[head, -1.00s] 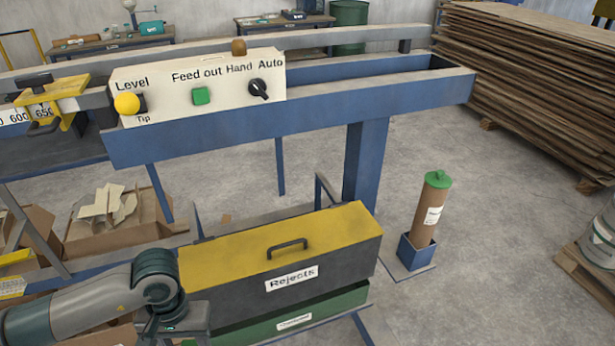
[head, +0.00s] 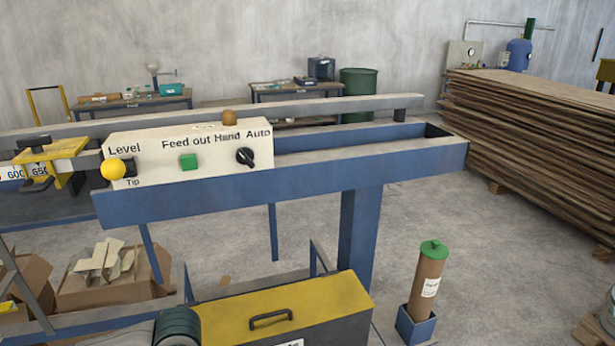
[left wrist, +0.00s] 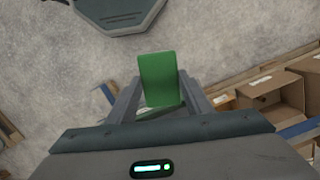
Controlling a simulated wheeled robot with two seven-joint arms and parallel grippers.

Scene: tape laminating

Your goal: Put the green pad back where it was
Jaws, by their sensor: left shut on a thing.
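The green pad (left wrist: 157,70) shows in the left wrist view, upright and flat, held between the fingers of my left gripper (left wrist: 157,102). The gripper is shut on its lower part, and the fingers hide some of its edges. Bare concrete floor lies behind the pad. In the head view only a dark rounded part of my left arm shows at the bottom edge, in front of the yellow-topped Rejects box (head: 290,310); the gripper and pad are out of that view. My right gripper is in neither view.
A blue machine frame (head: 300,172) with a control panel (head: 210,152) crosses the head view. A brown tube with a green cap (head: 428,275) stands in a blue holder at right. Cardboard boxes (left wrist: 270,95) are at right in the left wrist view. A stack of boards (head: 540,135) stands far right.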

